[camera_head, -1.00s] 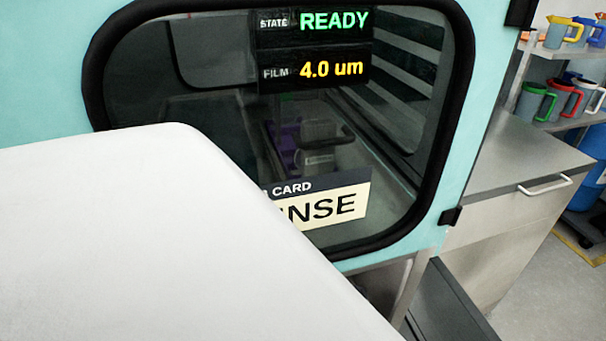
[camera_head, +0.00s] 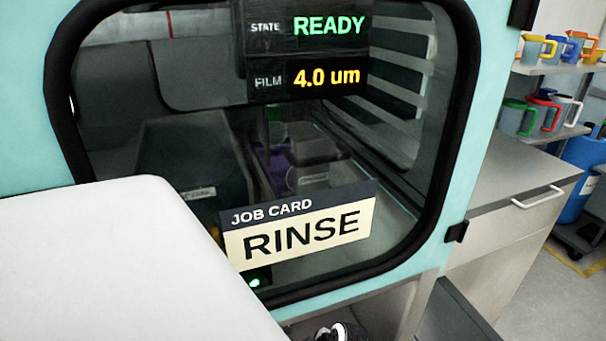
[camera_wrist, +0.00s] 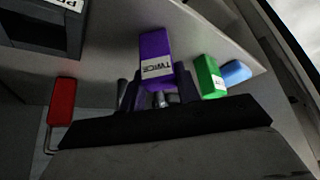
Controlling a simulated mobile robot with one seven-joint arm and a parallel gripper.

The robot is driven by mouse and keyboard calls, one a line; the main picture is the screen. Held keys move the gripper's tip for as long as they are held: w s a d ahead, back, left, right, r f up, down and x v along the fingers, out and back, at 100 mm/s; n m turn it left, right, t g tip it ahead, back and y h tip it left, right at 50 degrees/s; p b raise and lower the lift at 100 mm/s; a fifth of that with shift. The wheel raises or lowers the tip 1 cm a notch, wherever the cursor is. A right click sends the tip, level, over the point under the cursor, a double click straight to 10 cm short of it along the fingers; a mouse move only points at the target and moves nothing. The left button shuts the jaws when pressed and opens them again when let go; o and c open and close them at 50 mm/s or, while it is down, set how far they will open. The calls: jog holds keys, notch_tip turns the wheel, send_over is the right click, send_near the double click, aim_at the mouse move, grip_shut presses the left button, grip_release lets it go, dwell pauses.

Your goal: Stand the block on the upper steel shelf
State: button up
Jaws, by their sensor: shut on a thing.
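In the wrist view, a purple block (camera_wrist: 155,58) with a white label reading TWICE, upside down in the picture, is between the fingers of my gripper (camera_wrist: 157,92). The fingers are shut on its lower end. Behind it is a pale flat surface (camera_wrist: 115,35), which may be a shelf; I cannot tell whether the block touches it. In the head view my gripper and this block cannot be made out. I cannot identify the upper steel shelf for certain.
The wrist view shows a green piece (camera_wrist: 209,77), a blue piece (camera_wrist: 235,72), a red piece (camera_wrist: 62,100) and a dark labelled box (camera_wrist: 42,28). The head view shows a windowed turquoise cabinet (camera_head: 455,175), a RINSE job card (camera_head: 300,228) and jugs on shelves (camera_head: 540,68) at right.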

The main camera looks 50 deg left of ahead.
jog(key=o, duration=1)
jog(key=shift+p+v, duration=0.9)
jog(key=shift+v, duration=5.25)
jog(key=shift+s, duration=0.1)
